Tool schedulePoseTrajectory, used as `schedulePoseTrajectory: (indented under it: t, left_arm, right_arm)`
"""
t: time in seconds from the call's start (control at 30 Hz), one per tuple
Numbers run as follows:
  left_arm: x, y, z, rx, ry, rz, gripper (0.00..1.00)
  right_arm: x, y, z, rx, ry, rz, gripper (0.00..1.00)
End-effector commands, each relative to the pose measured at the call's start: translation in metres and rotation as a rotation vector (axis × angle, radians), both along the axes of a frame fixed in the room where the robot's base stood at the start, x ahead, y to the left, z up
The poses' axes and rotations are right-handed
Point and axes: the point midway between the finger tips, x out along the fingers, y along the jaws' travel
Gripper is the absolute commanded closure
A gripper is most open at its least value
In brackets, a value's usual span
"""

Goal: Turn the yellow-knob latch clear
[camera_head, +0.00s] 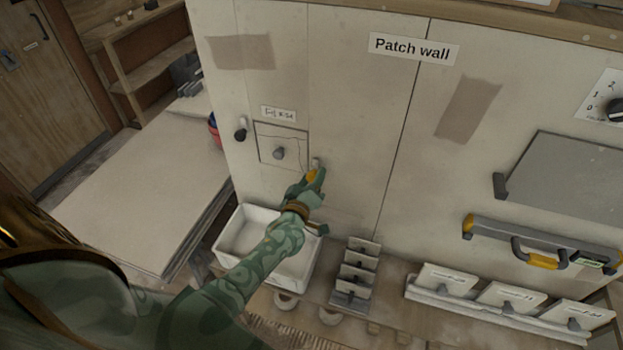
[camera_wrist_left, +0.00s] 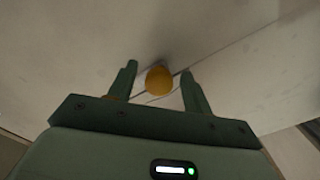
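A dark-knobbed latch (camera_head: 241,130) sits at the hatch's left. My left gripper (camera_head: 316,180) is at the yellow knob and partly covers it. In the left wrist view, the yellow knob (camera_wrist_left: 159,81) is between the open fingers (camera_wrist_left: 158,84), with a gap on both sides. My right gripper is not in view.
A white tub (camera_head: 227,240) stands below my left forearm. Right of it are a rack of small plates (camera_head: 355,272) and several labelled tiles on a ledge (camera_head: 470,318). A yellow-handled tool (camera_head: 543,258) and a grey panel (camera_head: 570,178) are at the right. A table (camera_head: 140,205) is at the left.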

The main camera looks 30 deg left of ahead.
Motion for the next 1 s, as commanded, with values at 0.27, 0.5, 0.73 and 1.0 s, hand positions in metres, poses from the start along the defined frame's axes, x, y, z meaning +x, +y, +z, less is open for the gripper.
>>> schedulePoseTrajectory:
  t: [0.27,0.5,0.73,1.0]
  left_arm:
    - [-0.006,-0.001,0.001,-0.001,-0.002,0.001,0.5]
    - [-0.054,-0.012,0.002,-0.003,0.001,0.001,0.5]
    - [-0.115,-0.027,0.001,-0.001,0.001,0.0,0.5]
    - [-0.154,-0.037,0.001,-0.001,-0.001,0.001,0.5]
  right_arm:
    - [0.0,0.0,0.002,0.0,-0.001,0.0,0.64]
    - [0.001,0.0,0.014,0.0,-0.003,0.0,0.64]
    - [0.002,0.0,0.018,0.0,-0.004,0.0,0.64]
    - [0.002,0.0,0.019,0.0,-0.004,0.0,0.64]
